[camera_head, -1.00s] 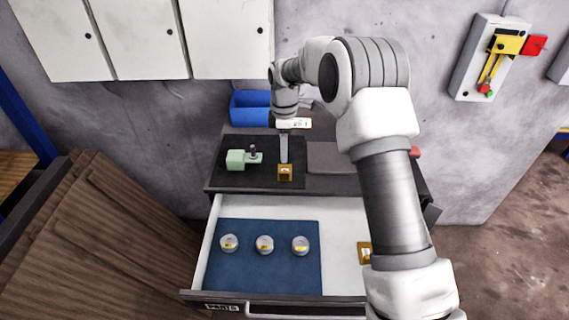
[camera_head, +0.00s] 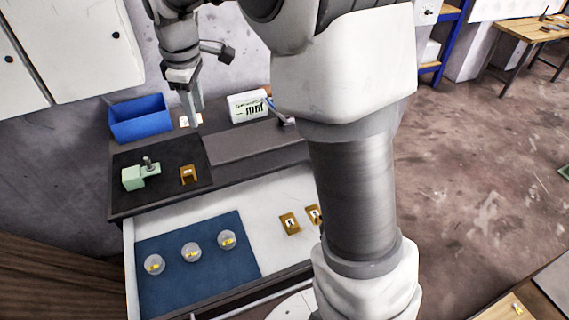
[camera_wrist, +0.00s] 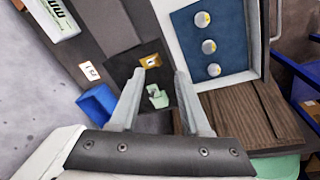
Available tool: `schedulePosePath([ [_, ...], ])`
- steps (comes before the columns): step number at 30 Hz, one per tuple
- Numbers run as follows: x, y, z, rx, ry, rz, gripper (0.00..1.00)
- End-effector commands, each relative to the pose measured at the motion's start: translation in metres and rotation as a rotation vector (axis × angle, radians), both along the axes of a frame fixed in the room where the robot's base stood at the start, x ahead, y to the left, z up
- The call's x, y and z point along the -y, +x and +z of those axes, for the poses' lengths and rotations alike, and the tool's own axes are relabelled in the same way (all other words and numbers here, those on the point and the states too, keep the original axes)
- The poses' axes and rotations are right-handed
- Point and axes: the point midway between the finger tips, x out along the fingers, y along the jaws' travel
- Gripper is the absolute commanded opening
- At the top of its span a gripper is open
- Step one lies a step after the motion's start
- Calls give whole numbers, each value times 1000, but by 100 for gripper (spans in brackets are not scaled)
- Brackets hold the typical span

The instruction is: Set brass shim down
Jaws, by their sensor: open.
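A brass shim (camera_head: 188,175) lies on the black mat (camera_head: 172,193) on the bench top, to the right of a pale green fixture (camera_head: 140,174). In the wrist view the shim (camera_wrist: 150,61) and the green fixture (camera_wrist: 157,97) show beyond the fingers, with nothing between the fingertips. My gripper (camera_head: 192,124) is above the back of the bench, clear of the shim. It is open and empty; in the wrist view both fingers (camera_wrist: 158,74) stand apart. Two more brass shims (camera_head: 290,223) lie in the open drawer, the right one (camera_head: 314,214) partly hidden by my arm.
The open drawer (camera_head: 128,270) holds a blue mat (camera_head: 165,292) with three round silver pieces (camera_head: 192,252). A blue bin (camera_head: 141,118) and a white labelled box (camera_head: 248,106) stand at the bench's back. A grey slab (camera_head: 250,145) lies right of the black mat.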

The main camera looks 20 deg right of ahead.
Motion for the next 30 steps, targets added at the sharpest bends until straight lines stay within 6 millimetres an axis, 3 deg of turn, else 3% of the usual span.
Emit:
schedulePosePath([
  [1, 9, -15, 14, 23, 9, -55, 47],
  [6, 34, -65, 44, 86, 51, -255, 47],
  [12, 58, -128, 64, 158, 119, -488, 47],
  [21, 85, -218, 59, 253, 253, -826, 47],
  [25, 91, -244, 49, 281, 305, -933, 47],
  [30, 94, -261, 41, 296, 343, -1005, 47],
])
